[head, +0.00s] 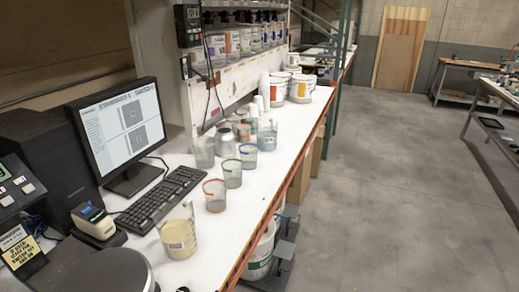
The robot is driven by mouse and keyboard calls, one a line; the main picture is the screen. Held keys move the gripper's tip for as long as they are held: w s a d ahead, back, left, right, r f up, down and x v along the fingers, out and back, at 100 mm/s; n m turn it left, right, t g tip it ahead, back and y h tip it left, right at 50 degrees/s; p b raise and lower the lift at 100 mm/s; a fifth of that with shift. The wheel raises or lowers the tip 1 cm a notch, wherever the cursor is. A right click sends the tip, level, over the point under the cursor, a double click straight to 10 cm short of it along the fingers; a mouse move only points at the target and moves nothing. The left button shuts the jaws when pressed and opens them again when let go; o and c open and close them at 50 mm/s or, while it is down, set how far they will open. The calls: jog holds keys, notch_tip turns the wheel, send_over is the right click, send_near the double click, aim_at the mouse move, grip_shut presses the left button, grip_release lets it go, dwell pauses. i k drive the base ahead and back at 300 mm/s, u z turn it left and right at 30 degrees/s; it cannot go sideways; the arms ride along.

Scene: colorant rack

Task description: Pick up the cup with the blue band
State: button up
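The cup with the blue band (248,158) stands upright on the long white bench, a clear cup with a blue rim and greyish contents. In front of it stand a cup with a green band (232,175) and a cup with a red-orange band (215,198). A larger clear container with bluish contents (267,138) stands just behind it to the right. My gripper is not in view.
A large beaker with yellowish contents (178,238) stands nearest on the bench (228,228). A keyboard (160,200) and monitor (115,135) are left. A silver can (225,142) and several white buckets (301,88) stand farther back. The floor (390,190) at right is clear.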

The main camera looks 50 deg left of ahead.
aim_at(249, 156)
jog(key=u, duration=0.2)
jog(key=i, duration=1.6)
jog(key=u, duration=0.75)
jog(key=i, duration=1.35)
jog(key=u, duration=1.9)
jog(key=i, duration=0.95)
jog(key=u, duration=0.95)
